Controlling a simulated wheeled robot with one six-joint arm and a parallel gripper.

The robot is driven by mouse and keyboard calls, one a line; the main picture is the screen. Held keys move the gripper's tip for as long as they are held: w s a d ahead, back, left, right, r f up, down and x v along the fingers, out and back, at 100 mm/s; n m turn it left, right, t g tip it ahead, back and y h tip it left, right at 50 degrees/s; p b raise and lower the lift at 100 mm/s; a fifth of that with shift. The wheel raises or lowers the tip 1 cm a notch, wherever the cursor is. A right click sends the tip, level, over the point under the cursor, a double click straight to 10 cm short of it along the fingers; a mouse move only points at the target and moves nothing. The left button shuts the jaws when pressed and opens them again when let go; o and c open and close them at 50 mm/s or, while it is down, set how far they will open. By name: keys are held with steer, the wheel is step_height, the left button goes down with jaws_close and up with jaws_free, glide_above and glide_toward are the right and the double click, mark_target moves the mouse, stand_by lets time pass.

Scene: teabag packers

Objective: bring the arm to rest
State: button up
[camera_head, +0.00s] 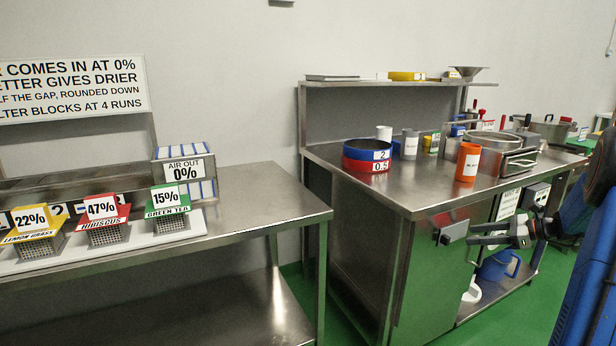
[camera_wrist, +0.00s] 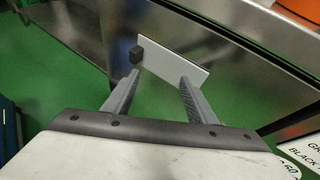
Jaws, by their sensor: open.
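My gripper (camera_head: 474,234) hangs in the air at the right of the head view, in front of the right-hand steel bench. In the wrist view its two grey fingers (camera_wrist: 159,78) are spread apart with nothing held between them. A small pale plate (camera_wrist: 178,62) with a black block on it lies just beyond the fingertips. I cannot tell whether the fingers touch it. My arm's blue and dark links fill the right edge of the head view.
The right-hand steel bench (camera_head: 420,196) carries stacked blue and red rings (camera_head: 366,155), an orange cup (camera_head: 467,162) and pots. The left bench (camera_head: 270,198) holds labelled tea trays (camera_head: 108,235). Green floor (camera_head: 345,310) shows between the benches.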

steer(key=s+a+r+n+g+h, duration=0.25)
steer(key=s+a+n, duration=0.45)
steer(key=a, duration=0.6)
steer(key=s+a+r+n+g+h, duration=0.1)
steer(key=s+a+r+n+g, duration=0.25)
steer(key=s+a, duration=0.7)
steer(key=s+a+f+n+t+h, duration=0.1)
steer(key=s+a+n+h, duration=0.2)
steer(key=s+n, duration=0.4)
steer(key=s+a+f+n+t+h, duration=0.1)
steer(key=s+n, duration=0.6)
steer(key=s, duration=0.9)
steer(key=a+f+h, duration=0.1)
steer(key=a+h, duration=0.1)
steer(key=a, duration=0.1)
steer(key=shift+s+a+n, duration=0.25)
steer(key=shift+a+n, duration=0.1)
